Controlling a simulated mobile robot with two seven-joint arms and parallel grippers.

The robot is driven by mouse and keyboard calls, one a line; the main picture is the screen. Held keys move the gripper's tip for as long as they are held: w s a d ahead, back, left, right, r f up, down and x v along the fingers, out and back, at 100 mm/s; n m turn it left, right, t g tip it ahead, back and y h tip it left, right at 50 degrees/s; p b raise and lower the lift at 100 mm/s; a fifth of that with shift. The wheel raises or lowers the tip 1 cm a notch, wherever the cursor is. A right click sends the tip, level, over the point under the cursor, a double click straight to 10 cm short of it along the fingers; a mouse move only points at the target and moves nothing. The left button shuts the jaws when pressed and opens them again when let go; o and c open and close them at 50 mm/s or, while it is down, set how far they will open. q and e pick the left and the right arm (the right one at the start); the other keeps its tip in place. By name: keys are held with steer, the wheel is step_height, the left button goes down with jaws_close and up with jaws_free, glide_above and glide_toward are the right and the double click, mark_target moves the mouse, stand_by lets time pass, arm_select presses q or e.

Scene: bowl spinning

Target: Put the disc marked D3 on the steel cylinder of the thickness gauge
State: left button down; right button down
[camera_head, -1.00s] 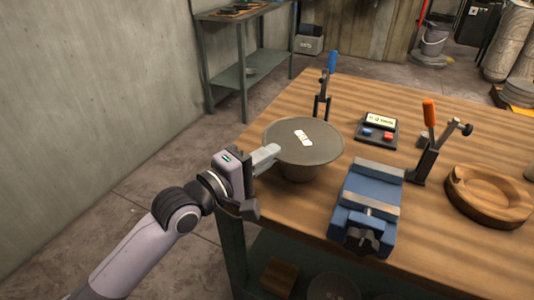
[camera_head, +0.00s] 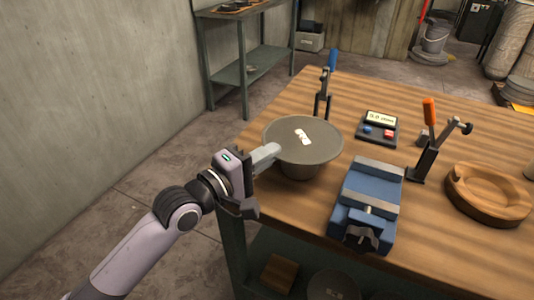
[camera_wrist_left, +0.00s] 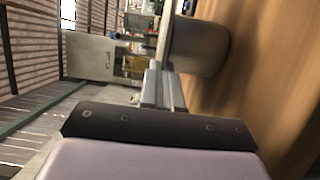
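A grey disc (camera_head: 325,139) with a small white label lies level on a grey round cylinder (camera_head: 300,171) near the table's left edge. The marking on the label is too small to read. My left gripper (camera_head: 267,155) is at the disc's left rim, with its fingers closed together on the thin edge. In the left wrist view, the fingers (camera_wrist_left: 162,88) meet the disc (camera_wrist_left: 166,30), seen edge-on, beside the wide cylinder (camera_wrist_left: 203,48). My right gripper is not in view.
A blue vise (camera_head: 367,197) stands right of the cylinder. A blue-handled clamp (camera_head: 325,90) is behind the disc, and an orange-handled clamp (camera_head: 428,140) is farther right. The back of the wooden table (camera_head: 400,92) is mostly clear.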

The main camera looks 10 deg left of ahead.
arm_select(q)
steer(key=shift+f, duration=0.25)
stand_by(0.4)
steer(key=c, duration=1.3)
jaws_free()
steer(key=shift+s, duration=0.1)
steer(key=shift+p+v, duration=0.45)
steer(key=shift+v, duration=0.65)
steer(key=shift+w+a+p+v, duration=0.15)
steer(key=shift+p+v, duration=0.15)
steer(key=shift+v, duration=0.8)
steer(key=shift+w+a+p+v, duration=0.1)
steer(key=shift+p+v, duration=0.2)
steer(key=shift+v, duration=0.8)
steer(key=shift+s+a, duration=0.1)
steer(key=shift+s, duration=0.05)
